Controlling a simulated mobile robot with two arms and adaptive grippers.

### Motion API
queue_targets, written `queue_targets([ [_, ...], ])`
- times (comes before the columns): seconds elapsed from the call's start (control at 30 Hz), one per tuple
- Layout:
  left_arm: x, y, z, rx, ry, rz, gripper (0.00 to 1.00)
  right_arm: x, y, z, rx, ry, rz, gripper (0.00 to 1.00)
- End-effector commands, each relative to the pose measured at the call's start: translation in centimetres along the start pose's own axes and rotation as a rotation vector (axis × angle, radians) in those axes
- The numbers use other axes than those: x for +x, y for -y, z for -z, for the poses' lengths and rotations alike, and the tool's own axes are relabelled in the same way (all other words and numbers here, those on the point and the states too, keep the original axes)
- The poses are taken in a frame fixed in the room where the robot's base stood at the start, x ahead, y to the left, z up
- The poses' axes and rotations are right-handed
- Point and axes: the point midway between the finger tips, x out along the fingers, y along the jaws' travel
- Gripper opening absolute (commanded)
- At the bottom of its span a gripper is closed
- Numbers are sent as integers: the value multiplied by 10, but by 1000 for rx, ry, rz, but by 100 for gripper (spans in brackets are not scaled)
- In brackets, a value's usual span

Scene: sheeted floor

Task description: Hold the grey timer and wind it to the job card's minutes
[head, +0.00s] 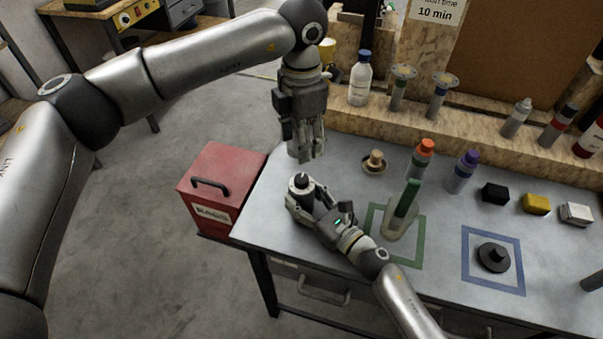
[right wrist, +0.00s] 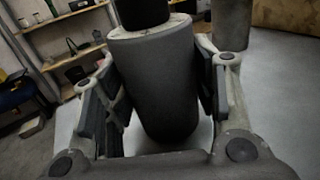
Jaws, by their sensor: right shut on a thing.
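The grey timer (head: 301,191) is a cylinder with a pale top and a black knob, standing near the table's left edge. My right gripper (head: 312,201) is shut around its body; the right wrist view shows the timer (right wrist: 157,85) upright between both fingers, its top cut off by the frame. My left gripper (head: 308,155) points down above and slightly behind the timer, apart from it. Its finger gap is unclear. The job card (head: 437,12) on the back board reads 10 min; its upper line is cut off.
Orange-capped (head: 422,157) and purple-capped (head: 463,172) bottles stand behind. A small brass-coloured piece (head: 375,161) is nearby.

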Motion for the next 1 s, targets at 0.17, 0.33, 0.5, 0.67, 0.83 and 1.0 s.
queue_targets([
  [0.17,-2,0,0,-278,0,0,51,0,0,0,0,-1,1,25],
  [0.33,-4,0,0,-548,0,0,51,0,0,0,0,-1,1,25],
  [0.5,-6,0,0,-785,0,0,51,0,0,0,0,-1,1,25],
  [0.67,-7,0,0,-934,0,0,51,0,0,0,0,-1,1,25],
  [0.83,-6,0,0,-1002,-1,0,51,0,0,0,0,-1,1,25],
  [1.0,13,0,1,-1009,-5,0,51,0,0,0,0,0,0,25],
])
